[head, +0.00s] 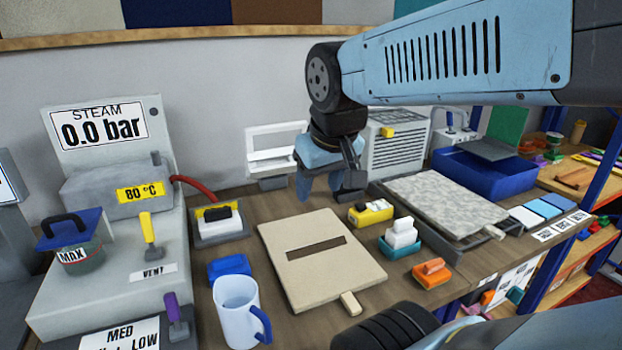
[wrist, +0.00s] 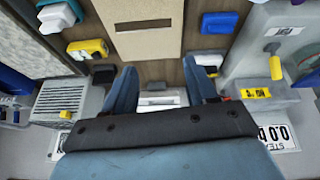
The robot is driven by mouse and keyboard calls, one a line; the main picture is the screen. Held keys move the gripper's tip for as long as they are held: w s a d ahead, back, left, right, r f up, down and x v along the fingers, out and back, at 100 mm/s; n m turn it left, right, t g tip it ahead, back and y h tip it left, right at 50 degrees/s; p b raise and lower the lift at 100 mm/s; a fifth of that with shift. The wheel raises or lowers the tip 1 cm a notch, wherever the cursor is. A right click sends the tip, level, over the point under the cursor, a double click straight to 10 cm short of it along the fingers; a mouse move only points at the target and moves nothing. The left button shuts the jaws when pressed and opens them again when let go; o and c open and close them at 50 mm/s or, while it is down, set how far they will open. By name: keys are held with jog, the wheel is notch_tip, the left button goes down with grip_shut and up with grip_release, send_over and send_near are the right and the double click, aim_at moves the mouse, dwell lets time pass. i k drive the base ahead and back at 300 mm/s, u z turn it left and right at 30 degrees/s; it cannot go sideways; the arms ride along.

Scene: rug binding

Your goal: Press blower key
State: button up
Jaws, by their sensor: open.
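A grey louvred box (head: 398,150), which looks like the blower, stands at the back of the bench, right of my gripper. A small yellow key (head: 388,132) sticks out on its front near the top. In the wrist view the box (wrist: 80,102) is at the left, with the yellow key (wrist: 65,115) on it. No label shows on the key. My gripper (head: 326,188) points down above the bench behind the beige board, left of the box and apart from the key. In the wrist view its two blue fingers (wrist: 160,88) are spread with nothing between them.
A white frame (head: 274,155) stands against the wall behind my gripper. The beige slotted board (head: 325,275), a yellow block (head: 370,212), a teal-based white block (head: 402,238) and a mug (head: 238,310) lie in front. The steam unit (head: 110,200) is left; a rug-topped tray (head: 445,203) is right.

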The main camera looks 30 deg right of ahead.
aim_at(486, 297)
jog(key=z, duration=0.15)
jog(key=k, duration=0.5)
jog(key=z, duration=0.85)
jog(key=i, duration=0.4)
jog(key=z, duration=0.6)
